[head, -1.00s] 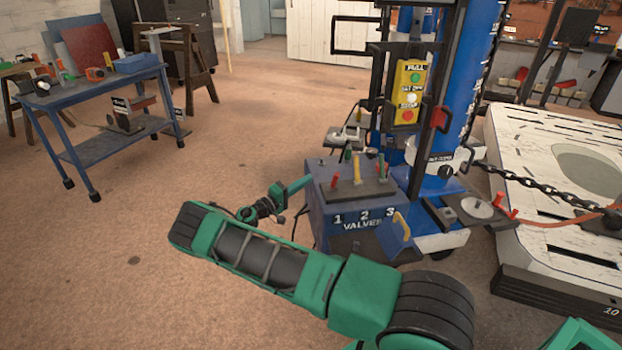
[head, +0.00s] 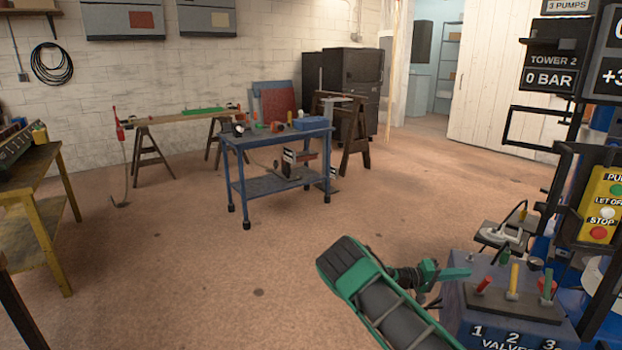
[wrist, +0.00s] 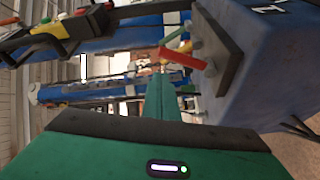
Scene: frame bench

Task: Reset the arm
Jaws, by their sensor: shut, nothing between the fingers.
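My gripper (head: 466,273) is green and reaches to the blue valve box (head: 455,312) at the lower right of the head view. Its fingers are shut with nothing between them. In the wrist view the closed fingers (wrist: 160,80) point ahead, with the valve box (wrist: 268,75) close on their right. The box carries a red lever (head: 483,286), a yellow lever (head: 513,280) and a green lever (head: 547,288). The red lever (wrist: 184,58) shows just beyond the fingertips in the wrist view. I cannot tell whether they touch. My arm is bent low in front.
A yellow control panel (head: 602,205) with buttons stands at the right, beside blue posts. A blue cart (head: 275,184) with tools stands further back. A yellow-legged bench (head: 40,215) is at the left. The floor (head: 200,275) between is clear.

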